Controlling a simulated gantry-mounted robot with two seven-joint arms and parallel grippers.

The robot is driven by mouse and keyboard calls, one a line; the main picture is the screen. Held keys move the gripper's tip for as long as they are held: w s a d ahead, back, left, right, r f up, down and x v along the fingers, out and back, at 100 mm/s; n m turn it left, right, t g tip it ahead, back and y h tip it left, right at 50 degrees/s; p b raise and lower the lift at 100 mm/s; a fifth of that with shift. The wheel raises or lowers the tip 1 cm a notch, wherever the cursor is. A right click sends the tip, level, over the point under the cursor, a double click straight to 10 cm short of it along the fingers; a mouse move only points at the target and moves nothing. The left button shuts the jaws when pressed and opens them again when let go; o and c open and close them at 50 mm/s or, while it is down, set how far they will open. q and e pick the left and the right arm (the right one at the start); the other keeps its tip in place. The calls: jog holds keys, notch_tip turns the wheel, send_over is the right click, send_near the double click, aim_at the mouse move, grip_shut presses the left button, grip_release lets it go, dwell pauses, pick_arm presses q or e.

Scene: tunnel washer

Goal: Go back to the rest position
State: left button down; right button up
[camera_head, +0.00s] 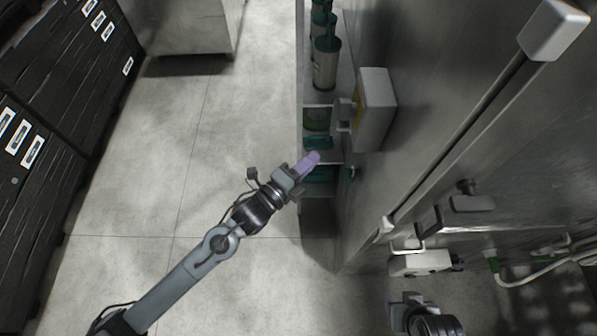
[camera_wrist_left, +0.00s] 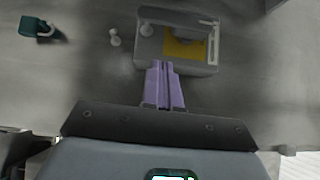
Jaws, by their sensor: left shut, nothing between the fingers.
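My left gripper (camera_head: 310,162) reaches in from the lower left in the head view, its short purple fingers together and empty. In the left wrist view the two purple fingers (camera_wrist_left: 162,84) lie side by side with only a thin line between them. They point toward a pale box with a yellow panel (camera_wrist_left: 187,47) on a grey metal surface; I cannot tell if they touch it. A grey block and dark round joint of my right arm (camera_head: 412,312) show at the bottom right of the head view. The right fingers cannot be made out.
The metal washer wall (camera_head: 450,110) fills the right side. A narrow shelf (camera_head: 318,190) with green-topped canisters (camera_head: 326,65) stands beside it. The pale box (camera_head: 374,108) sticks out from the wall. Open concrete floor (camera_head: 150,190) lies between.

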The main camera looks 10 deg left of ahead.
pick_arm(q)
jog(key=s+a+f+n+g+y, duration=0.35)
jog(key=s+a+n, duration=0.25)
jog(key=s+n, duration=0.25)
jog(key=s+a+f+n+g+y, duration=0.3)
jog(key=s+a+f+n+g, duration=0.15)
jog(key=s+n, duration=0.4)
jog(key=s+a+f+n+g+y, duration=0.45)
jog(key=s+a+n, duration=0.2)
jog(key=s, duration=0.35)
notch_tip(320, 180, up, 16)
jog(key=t+h+p, duration=0.1)
jog(key=p, duration=1.4)
jog(key=shift+f, duration=0.25)
